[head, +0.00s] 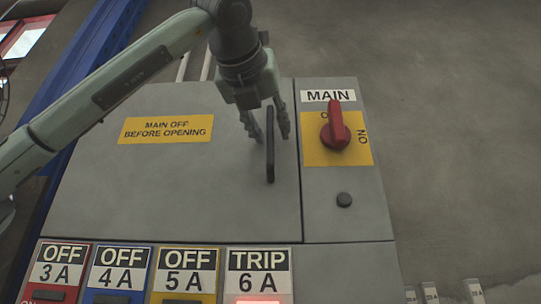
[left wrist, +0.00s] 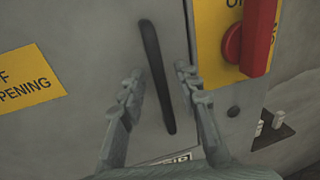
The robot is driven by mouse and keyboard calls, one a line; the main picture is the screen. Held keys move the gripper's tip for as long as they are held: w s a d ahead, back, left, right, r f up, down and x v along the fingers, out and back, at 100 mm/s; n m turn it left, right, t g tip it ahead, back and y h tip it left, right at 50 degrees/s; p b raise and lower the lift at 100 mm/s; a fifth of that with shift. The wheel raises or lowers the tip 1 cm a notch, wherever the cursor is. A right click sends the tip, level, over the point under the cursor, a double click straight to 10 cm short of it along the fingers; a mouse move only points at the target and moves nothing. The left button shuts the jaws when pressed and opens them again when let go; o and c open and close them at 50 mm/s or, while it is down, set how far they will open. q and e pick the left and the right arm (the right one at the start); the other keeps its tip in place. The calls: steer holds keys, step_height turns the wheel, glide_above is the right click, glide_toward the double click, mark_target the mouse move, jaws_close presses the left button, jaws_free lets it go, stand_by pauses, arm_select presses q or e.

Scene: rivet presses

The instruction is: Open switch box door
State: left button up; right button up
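The grey switch box door (head: 190,190) looks closed and bears a yellow sign (head: 166,129) reading "MAIN OFF BEFORE OPENING". A black bar handle (head: 270,155) runs upright near the door's right edge; it also shows in the left wrist view (left wrist: 155,75). My left gripper (head: 269,137) is open, its fingers on either side of the handle, with gaps visible in the left wrist view (left wrist: 158,82). The red MAIN knob (head: 336,127) sits on a yellow plate right of the door, its grip upright. My right gripper is not in view.
Below the door is a row of switches, labelled OFF 3A (head: 62,267), OFF 4A (head: 118,267), OFF 5A (head: 184,268) and TRIP 6A (head: 259,268). A black button (head: 344,199) sits below the knob. A blue beam (head: 85,75) runs along the left. Grey floor lies open at right.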

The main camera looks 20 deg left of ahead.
arm_select(q)
steer(key=shift+w, duration=0.25)
steer(key=shift+c, duration=0.3)
jaws_close()
